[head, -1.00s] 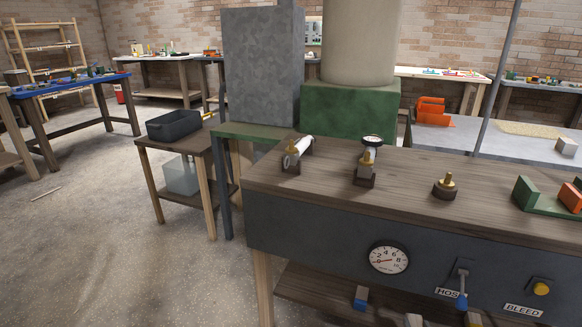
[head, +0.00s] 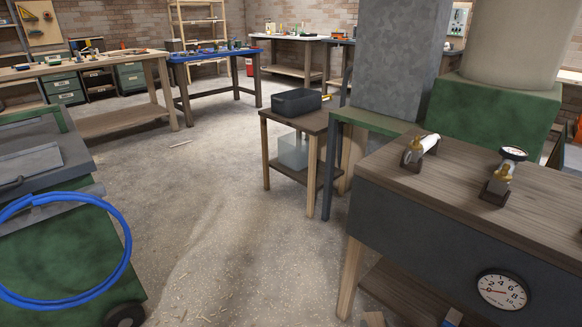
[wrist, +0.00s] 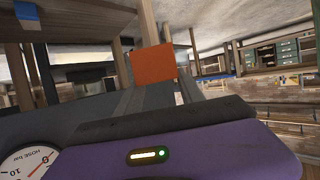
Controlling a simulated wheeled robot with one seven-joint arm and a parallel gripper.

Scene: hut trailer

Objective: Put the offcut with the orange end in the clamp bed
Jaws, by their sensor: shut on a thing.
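The orange end (wrist: 154,66) of the offcut shows in the wrist view, just beyond the purple gripper housing. My gripper (wrist: 152,95) is shut on this offcut, and the orange end sticks out past the grey fingers. The rest of the offcut is mostly hidden by the fingers and housing. Neither my gripper nor the offcut shows in the head view. I cannot make out a clamp bed in the current frames.
A wooden-topped bench (head: 463,188) with a gauge (head: 502,291) stands at right. A low table (head: 330,118) with a dark bin (head: 296,102) is mid-view. A green cart (head: 60,240) with a blue hose (head: 128,250) is near left. Open floor (head: 220,220) lies between.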

